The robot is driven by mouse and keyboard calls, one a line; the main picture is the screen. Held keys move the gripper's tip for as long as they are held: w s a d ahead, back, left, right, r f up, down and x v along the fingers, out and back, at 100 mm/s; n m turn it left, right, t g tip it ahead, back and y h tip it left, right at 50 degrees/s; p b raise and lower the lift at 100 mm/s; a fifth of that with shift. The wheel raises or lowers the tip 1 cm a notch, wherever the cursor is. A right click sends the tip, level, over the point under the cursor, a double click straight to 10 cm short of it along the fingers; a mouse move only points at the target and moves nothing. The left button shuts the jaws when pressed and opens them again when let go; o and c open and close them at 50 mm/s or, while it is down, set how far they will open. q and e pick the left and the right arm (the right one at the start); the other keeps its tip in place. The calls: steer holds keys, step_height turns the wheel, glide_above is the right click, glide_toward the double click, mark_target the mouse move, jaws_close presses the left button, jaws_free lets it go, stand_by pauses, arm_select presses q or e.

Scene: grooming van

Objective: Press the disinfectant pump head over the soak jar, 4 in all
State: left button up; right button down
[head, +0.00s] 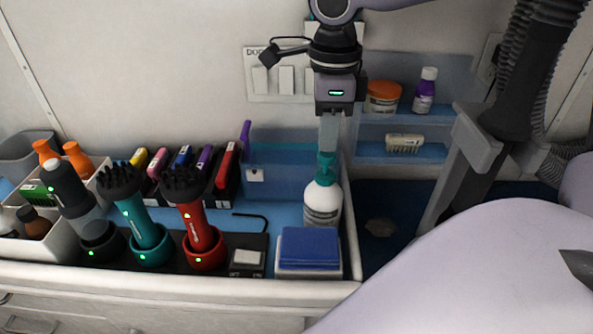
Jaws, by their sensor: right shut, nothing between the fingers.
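The disinfectant bottle (322,204) is white with a grey label and stands upright near the right end of the counter. Its teal pump head (325,161) is on top. My right gripper (328,146) comes down from above, shut and empty, with its fingertips right at the top of the pump head. I cannot tell whether they touch it. I cannot make out a soak jar for certain. My left gripper is not in view.
A blue-lidded box (310,247) stands in front of the bottle. A translucent blue bin (277,172) is behind it to the left. A red brush (195,228) and a teal brush (139,218) stand in holders. A wall shelf (437,152) holds an orange-lidded jar (383,97).

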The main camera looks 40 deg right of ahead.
steer(key=shift+f+b, duration=0.3)
steer(key=shift+f, duration=0.15)
steer(key=shift+f+b, duration=0.85)
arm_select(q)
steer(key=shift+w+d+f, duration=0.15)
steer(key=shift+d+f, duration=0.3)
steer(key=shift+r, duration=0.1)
arm_select(e)
steer(key=shift+r, duration=0.15)
steer(key=shift+r+p, duration=0.2)
steer(key=shift+p, duration=0.15)
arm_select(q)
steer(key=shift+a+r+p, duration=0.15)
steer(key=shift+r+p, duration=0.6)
arm_select(e)
steer(key=shift+r, duration=1.25)
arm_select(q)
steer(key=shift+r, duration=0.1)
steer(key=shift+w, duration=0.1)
